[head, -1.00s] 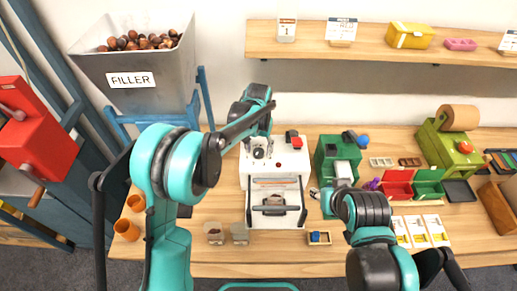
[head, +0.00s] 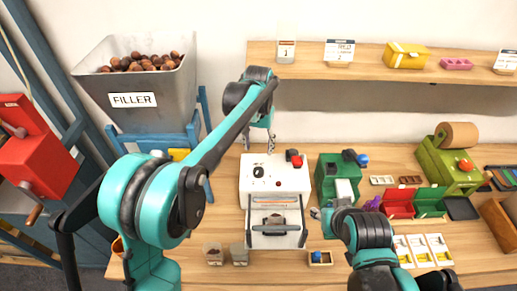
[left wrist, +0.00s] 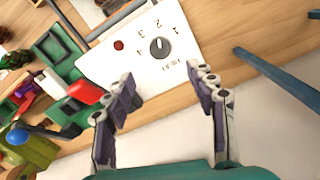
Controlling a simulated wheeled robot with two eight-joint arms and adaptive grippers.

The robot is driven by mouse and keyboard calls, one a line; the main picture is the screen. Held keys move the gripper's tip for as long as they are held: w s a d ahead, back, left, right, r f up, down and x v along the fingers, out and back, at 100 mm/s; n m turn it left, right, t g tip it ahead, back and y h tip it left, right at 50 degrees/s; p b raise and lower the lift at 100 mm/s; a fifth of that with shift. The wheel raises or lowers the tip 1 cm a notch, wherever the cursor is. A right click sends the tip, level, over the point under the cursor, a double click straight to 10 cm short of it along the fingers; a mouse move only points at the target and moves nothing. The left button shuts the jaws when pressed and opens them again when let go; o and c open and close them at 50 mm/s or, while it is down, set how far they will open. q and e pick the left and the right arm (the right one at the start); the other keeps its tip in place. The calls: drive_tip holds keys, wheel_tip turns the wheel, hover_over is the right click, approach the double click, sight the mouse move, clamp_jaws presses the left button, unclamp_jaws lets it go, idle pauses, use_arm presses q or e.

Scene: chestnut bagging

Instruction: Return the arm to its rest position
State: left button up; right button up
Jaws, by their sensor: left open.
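My left arm (head: 222,140) reaches from the lower left over the table. Its gripper (head: 258,140) hangs with fingers down just behind the white machine (head: 258,185). In the left wrist view the gripper (left wrist: 160,95) is open, its fingers well apart with nothing between them. The machine's panel (left wrist: 140,55) with a dial (left wrist: 160,47) lies beyond the fingertips. My right arm (head: 365,230) is at the lower right; a grey fingertip (head: 316,212) shows beside the machine, but most of that gripper is hidden.
A grey filler hopper (head: 140,100) of chestnuts and a red machine (head: 38,150) stand left. A green machine (head: 338,178) is close to the white one. A wooden shelf (head: 380,75) runs along the back wall. Small cups (head: 212,255) stand at the front edge.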

idle(0.3)
use_arm(q)
drive_tip(key=s+a+r+n+t+b, duration=0.2)
drive_tip(key=s+a+t+b, duration=0.15)
drive_tip(key=s+a, duration=0.8)
drive_tip(key=s+a+f+t+b, duration=0.1)
drive_tip(key=s+a+f+t, duration=0.1)
drive_tip(key=s, duration=0.4)
drive_tip(key=s+a+f+n+t+b, duration=0.1)
drive_tip(key=s+a+f+b, duration=0.1)
drive_tip(key=s+a+f, duration=0.2)
wheel_tip(320, 180, down, 2)
drive_tip(key=s, duration=0.2)
drive_tip(key=shift+s+f+t, duration=0.25)
drive_tip(key=shift+s+t, duration=0.1)
drive_tip(key=shift+s, duration=0.05)
